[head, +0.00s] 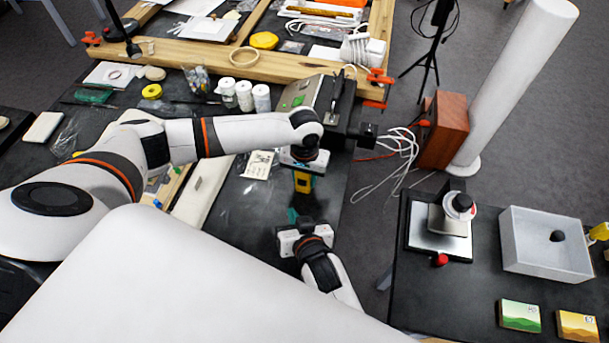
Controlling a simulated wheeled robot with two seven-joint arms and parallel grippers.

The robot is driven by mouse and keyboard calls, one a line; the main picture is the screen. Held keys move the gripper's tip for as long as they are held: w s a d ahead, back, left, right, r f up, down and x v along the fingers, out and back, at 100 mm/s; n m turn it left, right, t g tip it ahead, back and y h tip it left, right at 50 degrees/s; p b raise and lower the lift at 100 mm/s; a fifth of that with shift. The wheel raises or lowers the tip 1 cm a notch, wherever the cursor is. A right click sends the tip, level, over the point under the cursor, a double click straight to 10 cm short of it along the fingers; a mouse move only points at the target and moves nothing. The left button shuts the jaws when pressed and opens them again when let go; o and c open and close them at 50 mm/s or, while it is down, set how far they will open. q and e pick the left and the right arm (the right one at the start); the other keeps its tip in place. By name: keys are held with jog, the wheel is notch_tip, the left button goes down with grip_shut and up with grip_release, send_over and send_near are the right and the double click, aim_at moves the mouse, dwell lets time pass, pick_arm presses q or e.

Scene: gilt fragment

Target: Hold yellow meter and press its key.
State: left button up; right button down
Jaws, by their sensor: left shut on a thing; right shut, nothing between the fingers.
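The yellow meter (302,183) is small in the head view, above the dark table in the middle. My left gripper (303,169) comes down from above and is shut on the meter's upper part. The gripper body hides part of the meter. My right gripper (293,215) is just below the meter in the picture, with its teal fingertips pointing up toward it. It is shut and empty. A narrow gap seems to lie between its tips and the meter; I cannot tell for sure. The meter's key is too small to make out.
The dark table (330,205) is mostly bare around the grippers. A green and grey machine (312,95) stands behind my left wrist. White bottles (244,96) stand left of it. White cables (400,145) hang off the right edge. A white box (545,243) is on the right table.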

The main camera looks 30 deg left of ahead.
dwell(0.3)
pick_arm(q)
jog(key=o, duration=1.1)
